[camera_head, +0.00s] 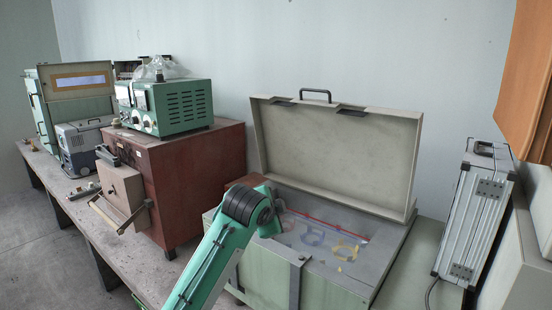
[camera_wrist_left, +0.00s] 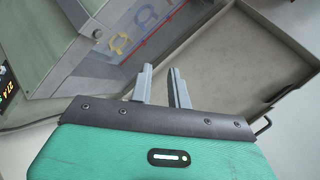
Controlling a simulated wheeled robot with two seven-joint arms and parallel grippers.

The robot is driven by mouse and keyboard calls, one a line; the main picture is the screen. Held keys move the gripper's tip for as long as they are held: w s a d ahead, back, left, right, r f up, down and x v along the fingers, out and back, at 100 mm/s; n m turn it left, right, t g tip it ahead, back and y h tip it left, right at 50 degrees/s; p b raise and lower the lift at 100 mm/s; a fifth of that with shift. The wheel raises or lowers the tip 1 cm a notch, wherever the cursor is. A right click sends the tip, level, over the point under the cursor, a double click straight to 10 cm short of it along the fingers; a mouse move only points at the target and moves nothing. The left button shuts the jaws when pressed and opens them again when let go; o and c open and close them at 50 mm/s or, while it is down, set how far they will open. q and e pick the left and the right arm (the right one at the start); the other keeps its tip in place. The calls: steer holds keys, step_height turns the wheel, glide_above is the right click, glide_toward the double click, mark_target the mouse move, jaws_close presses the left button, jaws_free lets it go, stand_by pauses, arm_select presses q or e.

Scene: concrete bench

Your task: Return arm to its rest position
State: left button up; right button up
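My left arm (camera_head: 222,240), green with a dark ribbed joint, rises from the bottom of the head view and bends over the left front corner of an open case (camera_head: 268,268). Its fingers cannot be made out in the head view. In the left wrist view my left gripper (camera_wrist_left: 160,72) shows two grey fingers standing apart with nothing between them. The case and its raised lid (camera_wrist_left: 235,60) lie behind the fingers in that view. My right gripper is in neither view.
The case's raised beige lid (camera_head: 335,150) leans near the wall. A red-brown cabinet (camera_head: 200,180) with a green instrument (camera_head: 185,107) on top stands left of my arm. A silver case (camera_head: 475,215) stands at right. Free room shows above my arm.

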arm_select(q)
steer(key=s+a+f+n+g, duration=0.1)
steer(key=s+a+f+n, duration=0.25)
steer(key=s+f, duration=0.45)
steer(key=s+a+f+n+g+y, duration=0.1)
steer(key=s+a+f+n, duration=0.1)
steer(key=s+a+f, duration=0.55)
steer(key=s+a+f+n+g, duration=0.1)
steer(key=s+f+n, duration=0.2)
steer(key=s+f, duration=0.5)
steer(key=s+a+f+n+g+y, duration=0.15)
steer(key=s+a+f+n, duration=0.35)
steer(key=s, duration=0.6)
steer(key=s+a+f+n+g+y, duration=0.15)
steer(key=s+a+f, duration=0.35)
steer(key=s, duration=0.7)
step_height(320, 180, down, 31)
steer(key=m+g+b, duration=0.1)
steer(key=g+b, duration=0.1)
steer(key=s+a+f+b, duration=0.1)
steer(key=s+a+f, duration=0.1)
steer(key=s+f, duration=0.7)
steer(key=s+a+f+g+b, duration=0.1)
steer(key=s+a+f, duration=0.1)
steer(key=s+f, duration=0.8)
step_height(320, 180, down, 3)
steer(key=shift+s+f, duration=0.15)
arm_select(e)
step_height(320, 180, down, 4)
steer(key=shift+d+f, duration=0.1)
